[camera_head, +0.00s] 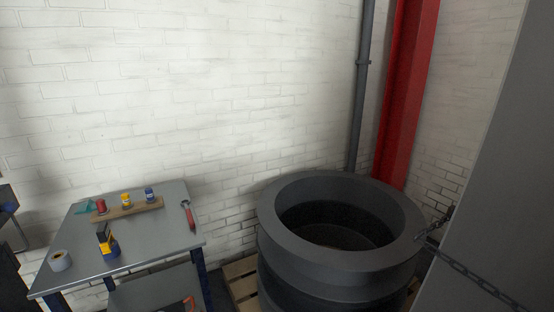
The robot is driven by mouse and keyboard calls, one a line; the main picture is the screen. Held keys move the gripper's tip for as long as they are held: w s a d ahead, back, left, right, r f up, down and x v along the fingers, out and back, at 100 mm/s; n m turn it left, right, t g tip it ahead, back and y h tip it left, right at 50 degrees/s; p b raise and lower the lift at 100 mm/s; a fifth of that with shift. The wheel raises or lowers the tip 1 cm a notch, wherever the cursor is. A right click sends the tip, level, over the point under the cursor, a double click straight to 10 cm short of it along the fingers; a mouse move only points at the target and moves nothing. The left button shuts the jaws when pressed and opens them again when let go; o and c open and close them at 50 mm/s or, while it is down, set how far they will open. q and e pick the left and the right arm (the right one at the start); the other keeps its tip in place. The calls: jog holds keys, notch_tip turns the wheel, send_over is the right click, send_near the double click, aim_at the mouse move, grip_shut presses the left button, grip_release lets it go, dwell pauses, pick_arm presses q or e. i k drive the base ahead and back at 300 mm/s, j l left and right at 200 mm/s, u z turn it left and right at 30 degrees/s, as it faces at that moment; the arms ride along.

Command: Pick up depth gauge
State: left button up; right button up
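No item on the metal table (160,232) is clearly recognizable as the depth gauge at this size. A slim tool with red and grey parts (188,214) lies near the table's right edge. A yellow and dark blue item (108,244) stands near the middle front. A small teal item (86,207) lies at the back left. Neither of my grippers is in view.
A wooden board (128,211) on the table bears red, yellow and blue small items. A tape roll (60,260) sits at the front left. Stacked dark rings (340,259) stand on a pallet (241,284) at right.

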aim_at(105, 235)
jog(key=u, duration=1.35)
jog(key=i+j+z, duration=0.1)
jog(key=i+j, duration=0.15)
jog(key=j, duration=0.15)
jog(key=i+j, duration=0.2)
jog(key=j, duration=0.2)
jog(key=l+z, duration=0.05)
